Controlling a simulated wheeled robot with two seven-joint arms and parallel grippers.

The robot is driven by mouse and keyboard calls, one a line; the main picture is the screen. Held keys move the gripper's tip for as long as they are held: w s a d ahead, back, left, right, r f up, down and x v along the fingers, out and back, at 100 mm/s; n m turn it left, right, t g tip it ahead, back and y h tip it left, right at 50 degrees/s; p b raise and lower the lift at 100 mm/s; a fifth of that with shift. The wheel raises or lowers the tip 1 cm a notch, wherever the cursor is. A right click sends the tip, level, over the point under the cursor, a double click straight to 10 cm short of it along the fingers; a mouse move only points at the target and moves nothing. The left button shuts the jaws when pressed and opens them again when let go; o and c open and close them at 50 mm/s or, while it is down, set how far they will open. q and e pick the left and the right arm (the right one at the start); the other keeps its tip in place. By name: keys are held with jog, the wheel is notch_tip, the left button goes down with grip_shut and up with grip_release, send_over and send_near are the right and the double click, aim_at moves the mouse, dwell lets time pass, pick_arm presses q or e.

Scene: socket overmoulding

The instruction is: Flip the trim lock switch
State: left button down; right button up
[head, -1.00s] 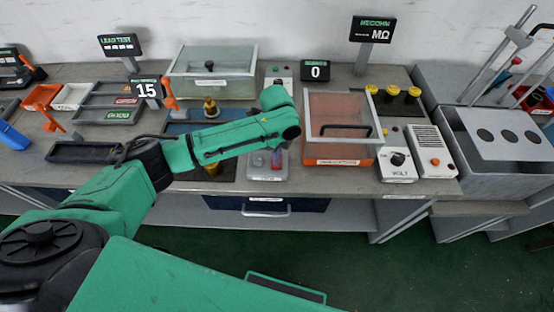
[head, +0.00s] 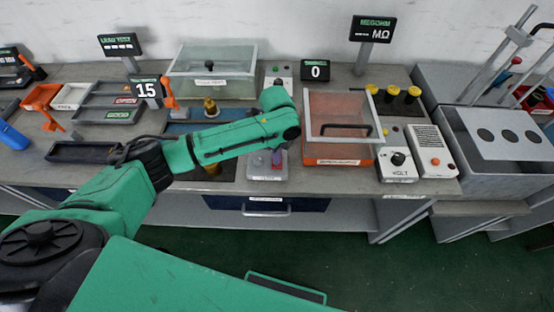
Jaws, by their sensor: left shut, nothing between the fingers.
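A small light-grey box (head: 266,174) sits near the bench's front edge. A small purple-red part (head: 276,158) stands up at its right, and this looks like the switch; the label is too small to read. My left arm reaches in from the left, and its wrist hangs over the box. My left gripper (head: 281,150) points down at the switch, mostly hidden behind the wrist. Its fingers are shut with nothing between them, close to the switch; I cannot tell whether they touch it. My right gripper is not in view.
An orange tray with a clear lid (head: 337,161) stands just right of the grey box. A white box with a black knob (head: 397,166) is farther right. A display reading 0 (head: 315,71) stands behind. A glass-lidded box (head: 212,75) is at the back.

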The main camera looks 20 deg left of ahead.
pick_arm(q)
jog(key=shift+f+b, duration=0.35)
jog(key=shift+f, duration=0.45)
notch_tip(320, 180, up, 7)
jog(key=p, duration=0.8)
jog(key=shift+r, duration=0.1)
dwell(0.4)
